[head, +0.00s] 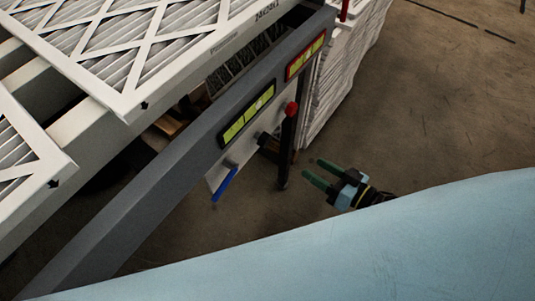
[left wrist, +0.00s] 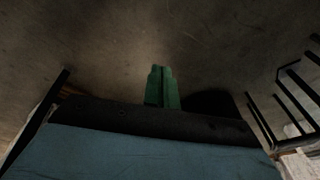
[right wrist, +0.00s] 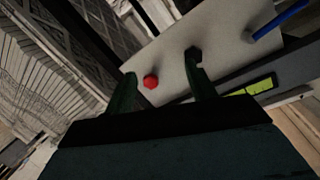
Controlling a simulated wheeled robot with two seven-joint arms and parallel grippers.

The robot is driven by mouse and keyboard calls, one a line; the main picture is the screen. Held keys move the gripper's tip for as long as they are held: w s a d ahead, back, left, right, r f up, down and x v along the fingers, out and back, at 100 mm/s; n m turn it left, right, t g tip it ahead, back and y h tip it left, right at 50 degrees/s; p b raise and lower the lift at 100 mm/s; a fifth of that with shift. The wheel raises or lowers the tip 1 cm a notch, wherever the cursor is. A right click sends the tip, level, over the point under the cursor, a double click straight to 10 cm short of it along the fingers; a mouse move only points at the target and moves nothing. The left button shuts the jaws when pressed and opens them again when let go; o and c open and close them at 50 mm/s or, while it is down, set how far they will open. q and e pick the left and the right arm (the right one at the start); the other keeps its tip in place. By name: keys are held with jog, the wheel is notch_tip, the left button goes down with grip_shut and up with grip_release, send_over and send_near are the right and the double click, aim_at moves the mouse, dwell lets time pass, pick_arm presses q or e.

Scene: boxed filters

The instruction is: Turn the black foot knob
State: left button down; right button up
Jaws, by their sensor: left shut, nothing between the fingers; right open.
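The black knob (right wrist: 193,55) sits on a pale panel (right wrist: 225,40), beside a red knob (right wrist: 150,81) and a blue lever (right wrist: 280,20). In the head view the black knob (head: 262,138) shows small and dark between the red knob (head: 291,109) and the blue lever (head: 224,184). My right gripper (head: 311,167) is open and empty, to the right of the panel and apart from it. In the right wrist view its fingers (right wrist: 161,74) point at the panel, with the right fingertip overlapping the view just below the black knob. My left gripper (left wrist: 161,70) is shut and empty over the floor.
A grey rail (head: 165,175) with yellow-green labels (head: 247,115) runs above the panel. Large white pleated filters (head: 150,40) lie on the frame at left. A dark post (head: 287,150) stands beside the panel, and a white stack (head: 345,60) behind. Floor at right is clear.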

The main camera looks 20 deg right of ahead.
aim_at(268, 142)
notch_tip(268, 142, up, 4)
jog(key=a+y+b, duration=0.1)
jog(key=a+y, duration=0.1)
jog(key=a, duration=0.1)
jog(key=b+x, duration=0.3)
jog(key=x, duration=0.8)
jog(key=shift+w+a+r, duration=0.15)
jog(key=shift+w+a, duration=0.05)
jog(key=shift+a, duration=0.05)
pick_arm(q)
jog(key=w+d+r+t, duration=0.1)
jog(key=w+d+r, duration=0.1)
jog(key=r, duration=0.7)
jog(key=shift+w+d+h, duration=0.3)
jog(key=shift+w+d, duration=0.05)
jog(key=shift+d, duration=0.45)
pick_arm(e)
jog(key=shift+w+a, duration=0.25)
jog(key=c, duration=1)
